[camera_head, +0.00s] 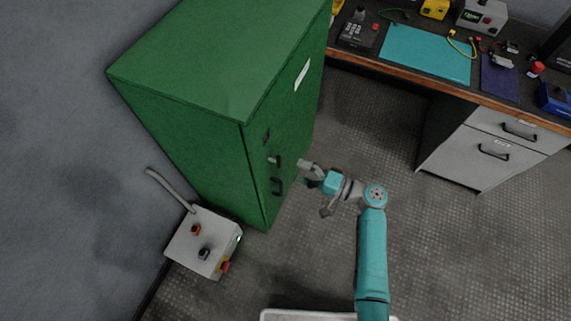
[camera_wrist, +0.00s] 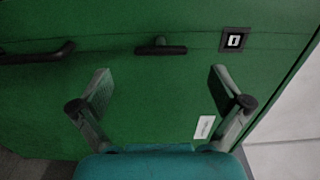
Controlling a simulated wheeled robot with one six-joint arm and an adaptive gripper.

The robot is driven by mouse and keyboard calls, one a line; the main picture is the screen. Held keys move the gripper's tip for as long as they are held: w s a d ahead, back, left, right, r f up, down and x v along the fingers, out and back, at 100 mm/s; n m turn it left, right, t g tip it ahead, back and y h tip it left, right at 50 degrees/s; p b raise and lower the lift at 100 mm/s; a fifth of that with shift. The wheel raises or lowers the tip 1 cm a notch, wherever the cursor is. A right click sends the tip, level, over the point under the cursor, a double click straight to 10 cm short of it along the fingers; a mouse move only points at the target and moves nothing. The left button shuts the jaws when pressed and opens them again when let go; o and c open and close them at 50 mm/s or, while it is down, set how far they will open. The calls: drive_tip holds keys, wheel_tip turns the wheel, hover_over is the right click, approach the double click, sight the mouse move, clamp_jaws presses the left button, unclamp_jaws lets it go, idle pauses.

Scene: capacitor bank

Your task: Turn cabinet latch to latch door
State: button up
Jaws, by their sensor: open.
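A tall green cabinet (camera_head: 200,60) stands left of centre in the head view, its door (camera_head: 290,130) facing right and looking shut. The latch, a dark T-shaped handle (camera_wrist: 160,48), sticks out of the door in the wrist view; it also shows in the head view (camera_head: 274,160). It lies roughly level in the wrist picture. My gripper (camera_wrist: 160,85) is open and empty, with its fingers apart below the latch in the wrist view. In the head view my gripper (camera_head: 308,180) is just right of the door. No contact with the latch shows.
A dark pull handle (camera_wrist: 38,54) is left of the latch and a square black lock plate (camera_wrist: 235,40) right of it. A grey control box (camera_head: 203,243) sits by the cabinet's base. A workbench (camera_head: 450,82) with drawers is at the upper right. The floor between is clear.

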drive_tip(key=shift+v, duration=2.35)
